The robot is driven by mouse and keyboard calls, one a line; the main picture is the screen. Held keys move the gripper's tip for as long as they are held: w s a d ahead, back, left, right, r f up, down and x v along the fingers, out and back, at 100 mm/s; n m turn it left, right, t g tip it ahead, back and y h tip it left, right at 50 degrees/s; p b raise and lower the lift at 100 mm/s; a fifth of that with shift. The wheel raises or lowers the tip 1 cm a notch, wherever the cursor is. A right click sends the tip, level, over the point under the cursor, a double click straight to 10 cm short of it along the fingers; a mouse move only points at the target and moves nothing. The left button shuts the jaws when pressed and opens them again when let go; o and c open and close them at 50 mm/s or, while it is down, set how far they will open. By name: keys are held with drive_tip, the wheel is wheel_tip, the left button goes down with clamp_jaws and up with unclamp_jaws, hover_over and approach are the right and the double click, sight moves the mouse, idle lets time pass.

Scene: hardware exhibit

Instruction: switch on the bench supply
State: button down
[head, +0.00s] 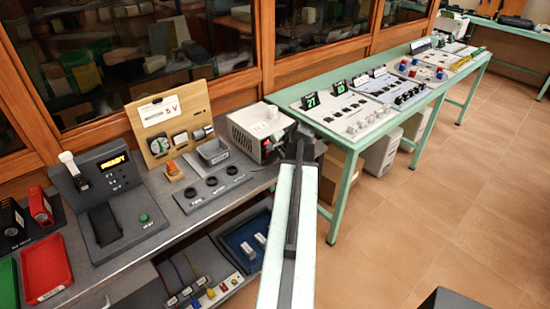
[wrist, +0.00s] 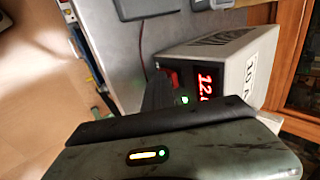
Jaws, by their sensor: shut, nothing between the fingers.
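The bench supply is a pale box (head: 250,122) on the grey bench, with its dark front panel facing right toward my gripper. In the wrist view the supply (wrist: 215,52) shows a lit red display (wrist: 206,82) with digits starting 12, and a lit green light (wrist: 184,100). A red switch (wrist: 171,76) sits beside the display, partly hidden by my finger. My gripper (head: 299,148) is shut and empty, its dark tip just in front of the panel. In the wrist view my gripper's tip (wrist: 157,88) overlaps the switch; I cannot tell if they touch.
A wooden gauge board (head: 170,122) and a grey tray (head: 213,152) stand left of the supply. A dark READY console (head: 112,205) is further left. A green table (head: 350,143) with control panels runs to the right. Tiled floor at right is mostly clear.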

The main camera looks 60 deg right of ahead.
drive_tip(key=shift+s, duration=0.1)
drive_tip(key=shift+r+p, duration=0.85)
drive_tip(key=shift+p, duration=0.1)
drive_tip(key=shift+f, duration=0.1)
drive_tip(key=shift+s, duration=0.2)
drive_tip(key=shift+s+a+r+p, duration=0.3)
drive_tip(key=shift+s+r+p, duration=0.1)
drive_tip(key=shift+s, duration=0.2)
drive_tip(key=shift+s+a+r+p, duration=0.3)
drive_tip(key=shift+s+r, duration=0.1)
drive_tip(key=shift+s, duration=0.15)
drive_tip(key=p+v, duration=0.8)
drive_tip(key=v, duration=0.2)
drive_tip(key=shift+s+d, duration=0.15)
drive_tip(key=shift+s, duration=0.25)
